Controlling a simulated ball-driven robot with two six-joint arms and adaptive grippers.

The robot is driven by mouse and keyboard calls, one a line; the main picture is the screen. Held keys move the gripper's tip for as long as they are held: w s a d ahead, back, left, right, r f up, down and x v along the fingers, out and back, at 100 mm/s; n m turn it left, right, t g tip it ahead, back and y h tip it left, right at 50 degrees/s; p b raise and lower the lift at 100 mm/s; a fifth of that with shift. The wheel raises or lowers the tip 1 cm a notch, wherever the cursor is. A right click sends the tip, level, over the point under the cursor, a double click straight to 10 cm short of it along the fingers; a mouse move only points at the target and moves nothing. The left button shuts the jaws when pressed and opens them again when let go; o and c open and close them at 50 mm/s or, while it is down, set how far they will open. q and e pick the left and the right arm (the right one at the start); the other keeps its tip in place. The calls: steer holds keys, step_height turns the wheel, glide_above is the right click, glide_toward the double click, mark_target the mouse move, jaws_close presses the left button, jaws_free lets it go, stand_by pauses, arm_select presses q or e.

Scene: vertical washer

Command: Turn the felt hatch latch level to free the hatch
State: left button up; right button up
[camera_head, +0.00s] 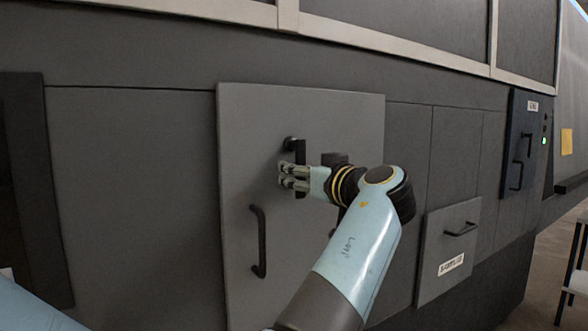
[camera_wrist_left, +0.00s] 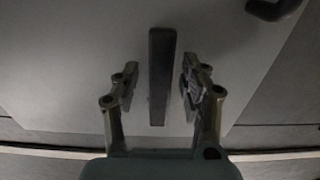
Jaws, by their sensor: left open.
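The felt hatch (camera_head: 255,125) is a grey square panel, flat against the dark machine wall. Its latch (camera_head: 300,152) is a dark bar hanging upright from a round pivot near the upper middle of the hatch. My left gripper (camera_head: 284,176) is at the latch, partly covering its lower part. In the left wrist view the latch bar (camera_wrist_left: 162,75) stands between the fingers of my open left gripper (camera_wrist_left: 160,85), with a gap visible on both sides. I cannot tell how deep the bar sits between them. My right gripper is not in view.
A dark pull handle (camera_head: 260,240) is on the hatch, below and left of the latch. A small labelled drawer (camera_head: 438,245) and a dark panel with a handle (camera_head: 518,125) are to the right. A table (camera_head: 577,282) stands at the far right.

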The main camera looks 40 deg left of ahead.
arm_select(q)
steer(key=shift+d, duration=0.1)
steer(key=shift+c, duration=0.6)
jaws_close()
